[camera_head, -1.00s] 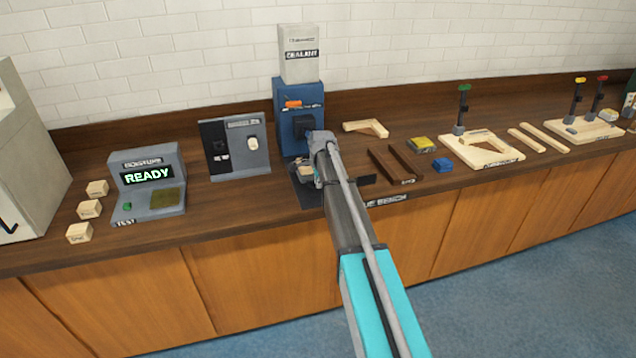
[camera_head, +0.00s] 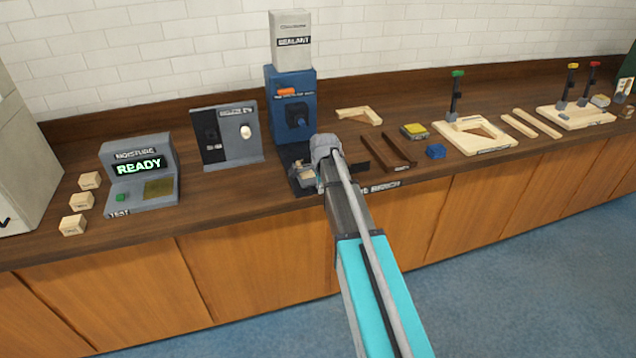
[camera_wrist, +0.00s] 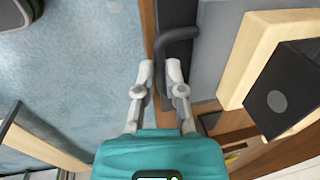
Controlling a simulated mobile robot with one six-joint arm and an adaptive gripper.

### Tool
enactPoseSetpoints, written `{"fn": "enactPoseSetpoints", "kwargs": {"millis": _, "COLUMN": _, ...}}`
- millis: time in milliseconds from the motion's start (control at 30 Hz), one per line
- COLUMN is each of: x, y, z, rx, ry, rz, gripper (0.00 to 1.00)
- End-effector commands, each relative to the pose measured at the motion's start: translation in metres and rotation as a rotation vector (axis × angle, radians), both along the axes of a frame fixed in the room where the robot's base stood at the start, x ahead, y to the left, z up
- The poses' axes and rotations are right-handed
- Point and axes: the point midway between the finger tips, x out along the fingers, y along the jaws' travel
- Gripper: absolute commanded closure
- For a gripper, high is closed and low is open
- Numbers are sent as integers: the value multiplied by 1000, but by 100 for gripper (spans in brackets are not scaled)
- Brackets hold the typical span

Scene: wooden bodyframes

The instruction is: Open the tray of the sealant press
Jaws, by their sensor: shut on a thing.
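The sealant press (camera_head: 291,100) is a blue upright body with a white box marked SEALANT on top, at the back middle of the head view. Its dark tray (camera_head: 297,185) lies at its foot, with a pale wooden piece on it. In the wrist view, a dark curved handle (camera_wrist: 180,38) stands off the tray edge, beside the pale wooden piece (camera_wrist: 258,45) and the dark press head (camera_wrist: 283,92). My gripper (camera_wrist: 159,66) is shut on the handle. In the head view my arm and wrist hide the fingertips and part of the tray.
A moisture tester (camera_head: 140,172) reading READY and a grey panel (camera_head: 228,136) stand to the left. Open blue floor lies before the bench.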

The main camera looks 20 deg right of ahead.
Motion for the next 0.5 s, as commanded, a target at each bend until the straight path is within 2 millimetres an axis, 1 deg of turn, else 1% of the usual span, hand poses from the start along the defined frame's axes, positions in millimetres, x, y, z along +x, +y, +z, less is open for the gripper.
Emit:
{"fn": "enactPoseSetpoints", "kwargs": {"millis": 200, "x": 1, "y": 0, "z": 0, "rx": 1, "ry": 0, "rz": 0, "gripper": 100}}
{"fn": "enactPoseSetpoints", "kwargs": {"millis": 233, "x": 1, "y": 0, "z": 0, "rx": 1, "ry": 0, "rz": 0, "gripper": 81}}
{"fn": "enactPoseSetpoints", "kwargs": {"millis": 300, "x": 1, "y": 0, "z": 0, "rx": 1, "ry": 0, "rz": 0, "gripper": 68}}
{"fn": "enactPoseSetpoints", "kwargs": {"millis": 400, "x": 1, "y": 0, "z": 0, "rx": 1, "ry": 0, "rz": 0, "gripper": 52}}
{"fn": "enactPoseSetpoints", "kwargs": {"millis": 500, "x": 1, "y": 0, "z": 0, "rx": 1, "ry": 0, "rz": 0, "gripper": 52}}
